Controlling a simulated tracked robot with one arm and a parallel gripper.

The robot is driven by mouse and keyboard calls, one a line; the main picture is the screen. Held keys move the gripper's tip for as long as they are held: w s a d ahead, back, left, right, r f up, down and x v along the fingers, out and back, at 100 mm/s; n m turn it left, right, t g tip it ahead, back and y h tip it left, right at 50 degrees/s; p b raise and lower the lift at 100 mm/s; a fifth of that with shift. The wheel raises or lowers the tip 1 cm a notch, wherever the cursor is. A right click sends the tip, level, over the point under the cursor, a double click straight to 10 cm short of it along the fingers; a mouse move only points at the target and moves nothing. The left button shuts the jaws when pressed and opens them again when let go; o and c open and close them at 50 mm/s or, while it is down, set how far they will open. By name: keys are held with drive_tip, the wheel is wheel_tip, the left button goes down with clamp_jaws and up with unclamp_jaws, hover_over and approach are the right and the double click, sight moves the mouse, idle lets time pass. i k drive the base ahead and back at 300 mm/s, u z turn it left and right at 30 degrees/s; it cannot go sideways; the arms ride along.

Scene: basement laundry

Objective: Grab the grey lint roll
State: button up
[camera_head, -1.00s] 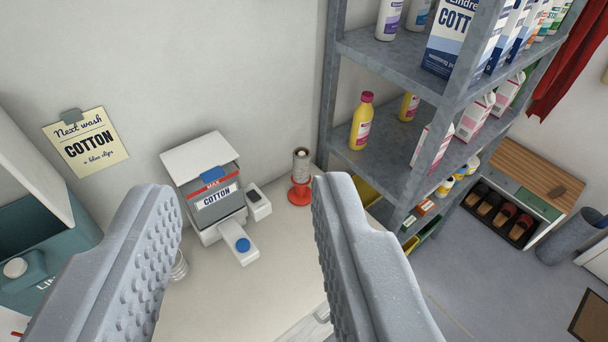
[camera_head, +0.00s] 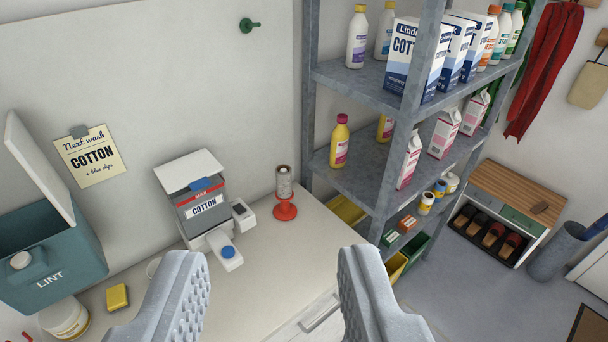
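The grey lint roll (camera_head: 284,182) stands upright on a red round-based stand (camera_head: 285,209) on the pale counter, near the wall and left of the shelf rack. My gripper (camera_head: 268,290) is open and empty. Its two grey studded fingers show at the bottom of the view, wide apart. The roll is beyond and above the gap between them, with clear space between the fingers and the roll.
A teal LINT bin (camera_head: 52,262), a yellow sponge (camera_head: 117,297) and a white tub (camera_head: 66,318) are further left. The metal shelf rack (camera_head: 357,80) rises close on the right. The counter in front is bare.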

sight(284, 181)
drive_tip(key=z, duration=0.15)
drive_tip(key=i, duration=1.1)
drive_tip(key=u, duration=0.25)
